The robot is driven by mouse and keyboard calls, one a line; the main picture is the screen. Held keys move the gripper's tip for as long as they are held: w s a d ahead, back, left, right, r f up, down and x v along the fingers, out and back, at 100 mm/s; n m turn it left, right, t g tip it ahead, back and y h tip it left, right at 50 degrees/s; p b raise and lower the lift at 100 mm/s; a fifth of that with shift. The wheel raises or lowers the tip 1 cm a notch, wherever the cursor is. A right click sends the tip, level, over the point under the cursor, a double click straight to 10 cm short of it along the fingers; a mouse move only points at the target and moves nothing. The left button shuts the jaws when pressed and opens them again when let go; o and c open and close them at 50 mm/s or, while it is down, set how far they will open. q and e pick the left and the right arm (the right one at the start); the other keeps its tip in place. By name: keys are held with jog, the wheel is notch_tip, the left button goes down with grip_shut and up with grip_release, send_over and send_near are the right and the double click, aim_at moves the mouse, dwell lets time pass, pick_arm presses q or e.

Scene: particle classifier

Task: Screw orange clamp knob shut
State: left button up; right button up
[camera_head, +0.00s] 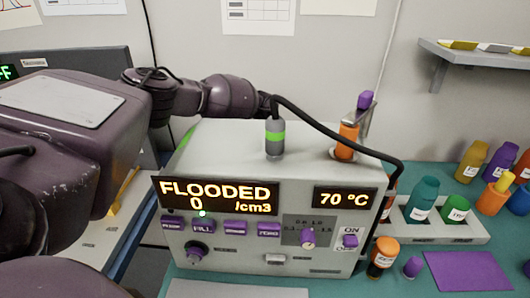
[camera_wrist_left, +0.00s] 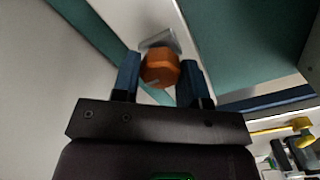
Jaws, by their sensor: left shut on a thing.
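An orange clamp knob (camera_wrist_left: 160,68) shows in the left wrist view, with a light grey clamp piece (camera_wrist_left: 160,42) just beyond it. My left gripper (camera_wrist_left: 160,80) has its two blue fingers on either side of the knob and is shut on it. In the head view my left arm reaches from the left to behind the grey machine; its fingertips and the knob cannot be made out there. I cannot tell how far the clamp is closed. My right gripper is in neither view.
The grey machine (camera_head: 222,150) fills the middle, its display reading FLOODED, 0 /cm3 and 70 °C. A black hose (camera_head: 335,126) arches over its top to the right side. An orange bottle (camera_head: 347,141) stands on top. A bottle rack (camera_head: 470,232) and purple mat (camera_head: 466,271) lie right.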

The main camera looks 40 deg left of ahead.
pick_arm(q)
jog(key=shift+m, duration=0.3)
dwell(0.4)
jog(key=o, duration=0.9)
jog(key=shift+o, duration=0.2)
notch_tip(320, 180, up, 11)
jog(key=p, duration=0.1)
jog(key=shift+f, duration=0.1)
